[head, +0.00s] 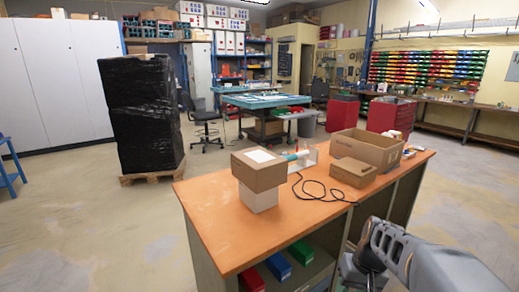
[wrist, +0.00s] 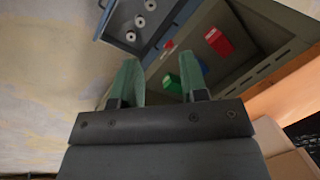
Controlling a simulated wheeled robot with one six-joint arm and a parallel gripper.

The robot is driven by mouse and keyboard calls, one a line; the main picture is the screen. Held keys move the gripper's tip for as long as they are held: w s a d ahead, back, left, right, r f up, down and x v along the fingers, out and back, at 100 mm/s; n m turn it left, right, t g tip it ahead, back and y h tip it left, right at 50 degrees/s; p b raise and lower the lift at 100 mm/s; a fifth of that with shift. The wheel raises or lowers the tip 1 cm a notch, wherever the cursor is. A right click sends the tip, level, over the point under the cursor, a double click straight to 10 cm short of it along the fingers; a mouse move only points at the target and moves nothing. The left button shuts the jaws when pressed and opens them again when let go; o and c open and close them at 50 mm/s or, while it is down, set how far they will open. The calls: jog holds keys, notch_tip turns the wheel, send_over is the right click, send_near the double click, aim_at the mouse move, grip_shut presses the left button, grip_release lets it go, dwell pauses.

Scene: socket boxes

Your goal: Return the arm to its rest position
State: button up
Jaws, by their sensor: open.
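My gripper (wrist: 163,82) shows in the wrist view with its two green fingers spread apart. Nothing is between the fingers. Beyond them are the workbench's underside shelf and its bins, apart from the fingers. I cannot clearly make out the fingers in that view.
On the bench are a brown box on a white box (head: 260,200), an open carton (head: 367,148), a small closed box (head: 353,172) and a black cable. In the wrist view, a grey tray (wrist: 150,38) holds white rolls. Open floor lies left of the bench.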

jog(key=s+a+r+t+h+p, duration=0.1)
jog(key=s+a+r+p, duration=0.2)
jog(key=r, duration=0.3)
jog(key=s+a+r+n+t+h+p, duration=0.1)
jog(key=s+a+r+t+p, duration=0.1)
jog(key=r, duration=0.5)
jog(key=s+a+p, duration=0.1)
jog(key=s+p, duration=0.1)
jog(key=shift+a+n+t+p, duration=0.15)
jog(key=shift+n+t+p, duration=0.15)
jog(key=shift+p, duration=0.1)
jog(key=shift+s+f, duration=0.1)
